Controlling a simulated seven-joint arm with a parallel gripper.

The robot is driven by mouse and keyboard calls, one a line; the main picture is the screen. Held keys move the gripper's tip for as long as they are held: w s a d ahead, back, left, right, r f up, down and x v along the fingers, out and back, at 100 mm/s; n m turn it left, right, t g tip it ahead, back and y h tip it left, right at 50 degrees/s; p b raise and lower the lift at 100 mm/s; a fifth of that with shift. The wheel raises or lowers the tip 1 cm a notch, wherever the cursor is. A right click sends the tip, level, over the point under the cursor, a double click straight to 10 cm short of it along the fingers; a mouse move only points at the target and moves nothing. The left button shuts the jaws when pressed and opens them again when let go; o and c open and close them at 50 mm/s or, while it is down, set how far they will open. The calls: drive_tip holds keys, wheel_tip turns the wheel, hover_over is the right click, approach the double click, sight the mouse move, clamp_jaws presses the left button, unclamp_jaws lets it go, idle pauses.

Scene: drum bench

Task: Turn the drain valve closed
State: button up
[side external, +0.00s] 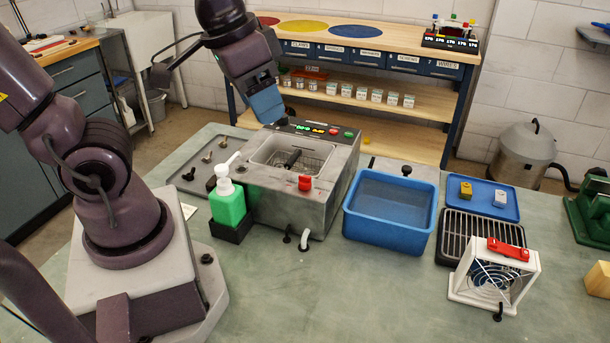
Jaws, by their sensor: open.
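The grey metal cleaner (262,190) stands in the middle of the bench, with a wire basket (318,162) in its open tank. A red valve handle (305,183) sits on its front upper edge, and a pale drain spout (304,240) is low in front. I take the red handle for the drain valve; its exact angle is too small to tell. My gripper (270,122) is open above the back left part of the cleaner, near the control panel (312,129). It is apart from the red handle, which is in front and to the right. The fingertips are partly hidden.
A green soap bottle (228,205) with a white pump stands left of the cleaner. A blue water tub (388,240) is close on its right. Further right are a black rack (452,236), a white fan (492,275) and a blue tray (508,207). The front bench is clear.

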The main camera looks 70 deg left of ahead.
sight(305, 176)
drive_tip(key=w+a+f+n+g, duration=0.4)
drive_tip(key=w+a+f, duration=0.2)
drive_tip(key=w+f, duration=0.25)
drive_tip(key=f, duration=1.1)
drive_tip(key=shift+w+d+f, duration=0.1)
drive_tip(key=shift+w+f, duration=0.2)
drive_tip(key=shift+f, duration=0.1)
drive_tip(key=c, duration=0.9)
